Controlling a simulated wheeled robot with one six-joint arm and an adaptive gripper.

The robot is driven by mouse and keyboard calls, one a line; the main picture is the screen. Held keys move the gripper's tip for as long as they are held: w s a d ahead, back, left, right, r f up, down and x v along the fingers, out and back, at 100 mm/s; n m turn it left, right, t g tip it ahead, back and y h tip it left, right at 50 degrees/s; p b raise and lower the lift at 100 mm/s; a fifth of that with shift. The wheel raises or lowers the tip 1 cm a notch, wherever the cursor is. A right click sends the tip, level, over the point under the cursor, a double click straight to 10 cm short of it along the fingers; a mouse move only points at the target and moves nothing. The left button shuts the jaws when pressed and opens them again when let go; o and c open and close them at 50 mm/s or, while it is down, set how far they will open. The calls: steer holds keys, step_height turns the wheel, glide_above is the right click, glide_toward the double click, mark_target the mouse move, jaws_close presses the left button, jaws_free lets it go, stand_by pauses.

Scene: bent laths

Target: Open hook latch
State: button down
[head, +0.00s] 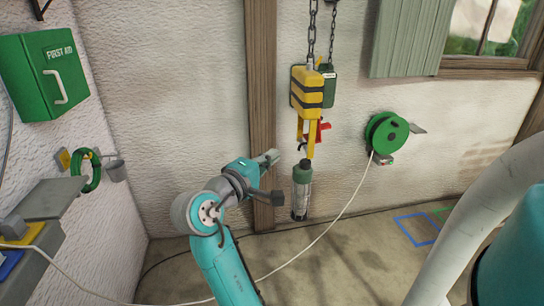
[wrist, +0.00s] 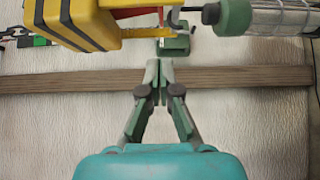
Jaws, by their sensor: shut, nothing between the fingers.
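The yellow-and-black hook block (head: 306,92) hangs from a chain in front of the wall. Its red latch (head: 323,128) shows at the hook (head: 311,140), below the block. A green lamp with a clear cage (head: 301,190) hangs under the hook. My gripper (head: 273,157) is left of the hook, apart from it, with fingers shut and empty. In the wrist view the gripper (wrist: 159,68) has its tips together, below the red latch (wrist: 147,12), which shows only partly at the top edge. The hook block (wrist: 75,20) and lamp (wrist: 265,18) are cut off there.
A wooden post (head: 262,90) stands behind my gripper. A green cable reel (head: 386,133) is on the wall to the right, its white cable running down across the floor. A first aid box (head: 45,75) and a shelf (head: 50,198) are at left. Wall space between hook and reel is clear.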

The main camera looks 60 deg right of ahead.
steer(key=shift+w+d+n+h, duration=0.4)
steer(key=shift+d+n+h, duration=0.1)
steer(key=shift+n+h, duration=0.15)
steer(key=s+d, duration=0.1)
steer(key=d, duration=0.2)
steer(key=d+r, duration=0.1)
steer(key=d, duration=0.3)
steer(key=s+d, duration=0.1)
steer(key=d, duration=0.3)
steer(key=shift+s+d+r, duration=0.25)
steer(key=shift+s, duration=0.05)
steer(key=shift+s+d+r, duration=0.1)
steer(key=shift+s+d, duration=0.4)
steer(key=shift+s, duration=0.1)
